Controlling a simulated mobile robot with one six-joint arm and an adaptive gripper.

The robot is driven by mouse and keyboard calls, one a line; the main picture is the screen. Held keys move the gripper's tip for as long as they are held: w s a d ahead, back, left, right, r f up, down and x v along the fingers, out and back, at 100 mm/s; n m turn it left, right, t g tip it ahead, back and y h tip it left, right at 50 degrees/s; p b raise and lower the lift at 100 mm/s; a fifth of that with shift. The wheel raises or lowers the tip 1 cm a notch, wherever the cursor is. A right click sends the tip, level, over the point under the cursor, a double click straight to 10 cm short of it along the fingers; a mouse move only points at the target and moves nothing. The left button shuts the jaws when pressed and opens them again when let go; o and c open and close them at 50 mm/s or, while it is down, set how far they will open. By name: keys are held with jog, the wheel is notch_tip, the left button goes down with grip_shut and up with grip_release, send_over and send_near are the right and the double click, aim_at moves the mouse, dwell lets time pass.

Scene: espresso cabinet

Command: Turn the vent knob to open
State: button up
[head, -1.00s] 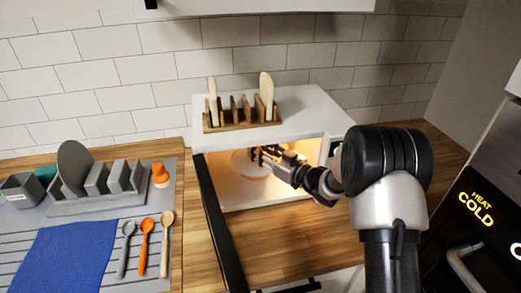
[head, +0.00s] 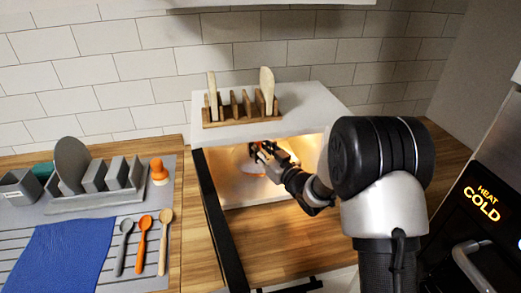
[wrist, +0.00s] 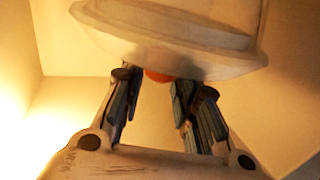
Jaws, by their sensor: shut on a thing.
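The small white cabinet (head: 310,112) stands open, lit warmly inside. My gripper (head: 256,152) reaches into it from the right. In the wrist view, my gripper (wrist: 152,82) is closed around a small orange part (wrist: 158,76) that looks like the vent knob. Only a sliver of it shows between the fingertips. A large pale rounded body (wrist: 175,30) lies just beyond and above it, covering the top of that view. In the head view the pale body is mostly hidden by my gripper. I cannot tell the knob's angle.
The open door's dark edge (head: 218,225) stands at the left of the cabinet. A wooden rack (head: 243,117) sits on top. To the left are a grey dish rack (head: 95,200), a blue cloth (head: 60,255) and several spoons. An appliance (head: 485,235) stands at the right.

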jog(key=m+t+h, duration=0.1)
jog(key=m+h+b, duration=0.1)
jog(key=h, duration=0.1)
jog(key=a+m+t+h, duration=0.1)
jog(key=h, duration=0.1)
jog(key=shift+s+m+t, duration=0.3)
jog(key=m+h, duration=0.2)
jog(key=t+h, duration=0.1)
jog(key=h, duration=0.1)
jog(key=shift+a+m, duration=0.25)
jog(key=shift+m, duration=0.15)
jog(key=shift+m+h, duration=0.6)
jog(key=shift+h, duration=0.5)
jog(key=shift+w+m+h, duration=0.1)
jog(key=shift+m+h, duration=0.2)
jog(key=shift+h, duration=0.1)
jog(key=o, duration=1.1)
jog(key=shift+c, duration=0.2)
jog(key=shift+d, duration=0.1)
